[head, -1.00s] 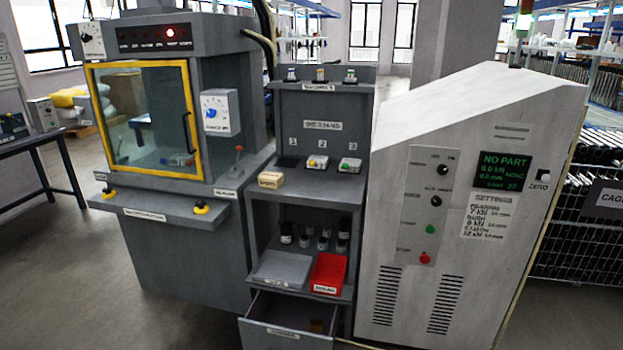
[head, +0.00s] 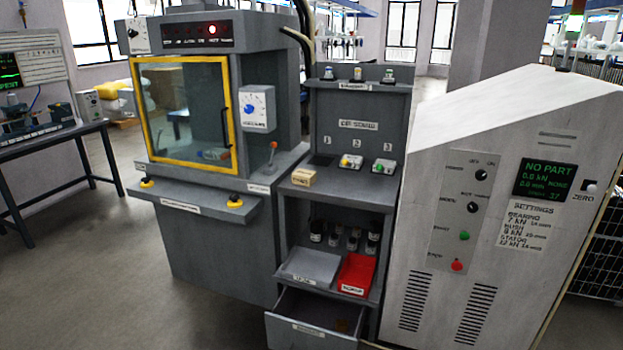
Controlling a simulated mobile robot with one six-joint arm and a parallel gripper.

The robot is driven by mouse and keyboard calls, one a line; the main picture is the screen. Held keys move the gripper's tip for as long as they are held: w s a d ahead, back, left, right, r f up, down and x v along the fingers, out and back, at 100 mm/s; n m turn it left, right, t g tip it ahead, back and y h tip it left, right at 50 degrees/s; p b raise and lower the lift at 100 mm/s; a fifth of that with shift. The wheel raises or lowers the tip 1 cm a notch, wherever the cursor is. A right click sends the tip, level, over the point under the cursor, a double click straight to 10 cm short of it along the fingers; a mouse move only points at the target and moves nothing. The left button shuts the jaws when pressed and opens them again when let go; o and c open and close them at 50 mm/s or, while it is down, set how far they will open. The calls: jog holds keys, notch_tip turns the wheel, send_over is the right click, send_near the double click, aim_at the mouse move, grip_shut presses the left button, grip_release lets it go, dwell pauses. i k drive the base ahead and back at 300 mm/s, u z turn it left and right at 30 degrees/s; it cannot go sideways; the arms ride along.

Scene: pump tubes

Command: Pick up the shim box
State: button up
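A small tan box (head: 303,177) with a label on its front sits at the left front of the grey cabinet's upper shelf (head: 340,190). It looks like the shim box, but its label is too small to read. A brownish thing, hard to make out, lies in the open drawer (head: 312,332) at the bottom of the cabinet. My gripper is not in view.
A grey machine with a yellow-framed window (head: 232,120) stands left of the cabinet, a white slanted press (head: 480,120) right of it. A grey tray (head: 311,265) and red bin (head: 357,273) sit on the lower shelf. Floor (head: 110,260) is free at left.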

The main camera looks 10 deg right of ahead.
aim_at(305, 178)
jog(key=u, duration=0.25)
jog(key=i, duration=1)
jog(key=z, duration=0.25)
